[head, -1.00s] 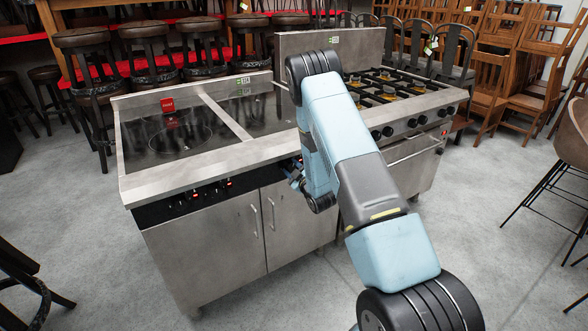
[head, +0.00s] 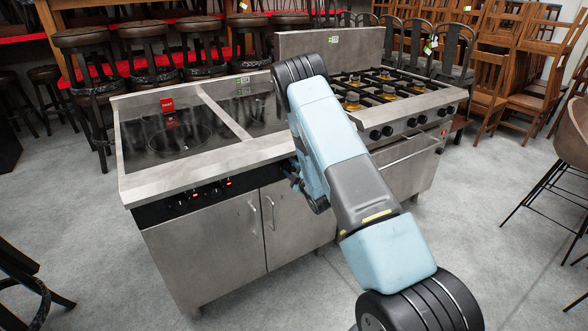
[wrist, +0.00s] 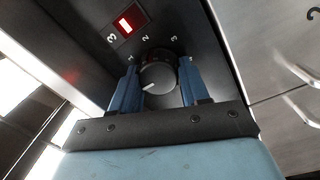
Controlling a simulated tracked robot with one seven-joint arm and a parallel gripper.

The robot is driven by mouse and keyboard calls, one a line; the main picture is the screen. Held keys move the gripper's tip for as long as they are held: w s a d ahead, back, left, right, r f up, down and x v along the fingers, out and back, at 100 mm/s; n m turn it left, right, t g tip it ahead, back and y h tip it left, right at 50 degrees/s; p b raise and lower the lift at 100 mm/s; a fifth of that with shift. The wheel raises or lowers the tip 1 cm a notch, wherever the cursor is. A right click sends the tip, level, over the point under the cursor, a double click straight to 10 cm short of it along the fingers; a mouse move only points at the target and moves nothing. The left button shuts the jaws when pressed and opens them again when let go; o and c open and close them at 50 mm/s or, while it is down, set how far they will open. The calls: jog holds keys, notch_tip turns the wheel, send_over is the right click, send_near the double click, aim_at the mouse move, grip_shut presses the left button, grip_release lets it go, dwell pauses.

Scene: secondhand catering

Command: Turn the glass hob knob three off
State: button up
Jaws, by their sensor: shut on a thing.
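The glass hob (head: 180,135) is set in the left steel cabinet unit, with its black control strip (head: 160,212) along the front. In the wrist view a round dark knob (wrist: 158,78) with a pale pointer mark sits between the two blue fingers of my gripper (wrist: 158,70), which is shut on it. The pointer aims to the lower left in that view. A red lit display (wrist: 126,25) shows beside the knob, with printed numerals around. In the head view my gripper (head: 290,170) is at the strip's right end, and my arm hides the held knob.
Other hob knobs (head: 216,190) and red displays (head: 228,183) line the strip to the left. A gas range (head: 405,150) with several knobs adjoins on the right. Cabinet handles (head: 271,213) stick out below. Stools and chairs stand behind; the grey floor in front is clear.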

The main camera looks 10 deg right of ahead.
jog(key=shift+a, duration=0.1)
jog(key=o, duration=1.1)
jog(key=shift+c, duration=0.2)
jog(key=shift+s+d+f, duration=0.1)
jog(key=shift+s+d, duration=0.1)
jog(key=shift+s, duration=0.35)
jog(key=v, duration=1.2)
jog(key=shift+s, duration=0.3)
